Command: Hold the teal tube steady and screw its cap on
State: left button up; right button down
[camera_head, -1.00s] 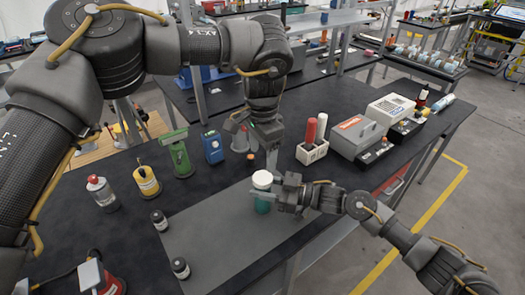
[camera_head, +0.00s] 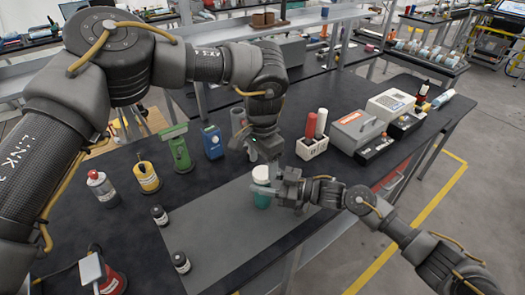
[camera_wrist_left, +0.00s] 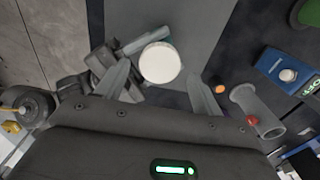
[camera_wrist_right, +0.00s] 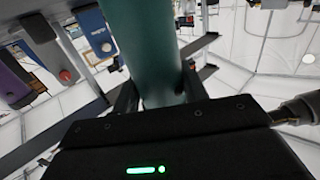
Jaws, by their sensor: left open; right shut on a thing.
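The teal tube (camera_head: 262,199) stands upright at the mat's far edge, with the white cap (camera_head: 261,173) at its top. I cannot tell how far the cap is threaded. My right gripper (camera_head: 284,190) is shut on the tube from the right; the right wrist view shows the teal wall (camera_wrist_right: 145,50) between its fingers. My left gripper (camera_head: 265,157) points down just above the cap. In the left wrist view, its open fingers (camera_wrist_left: 160,75) lie on either side of the round white cap top (camera_wrist_left: 160,62), with gaps showing.
The grey mat (camera_head: 215,245) is mostly clear, with two small dark jars (camera_head: 181,262) (camera_head: 159,215) along its left edge. A green stand (camera_head: 178,152), a blue device (camera_head: 212,143) and a white holder with red and white tubes (camera_head: 311,148) stand behind.

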pick_arm(q)
jog(key=shift+f, duration=1.35)
pick_arm(e)
jog(key=shift+s+f, duration=0.15)
jog(key=shift+f, duration=0.2)
pick_arm(q)
jog(key=c, duration=1)
jog(key=m, duration=1.3)
jog(key=shift+m, duration=0.4)
jog(key=m, duration=0.7)
jog(key=shift+d, duration=0.1)
jog(key=m, duration=0.5)
jog(key=shift+s, duration=0.1)
jog(key=m, duration=0.5)
jog(key=shift+f, duration=0.1)
jog(key=o, duration=1.2)
jog(key=shift+c, duration=0.2)
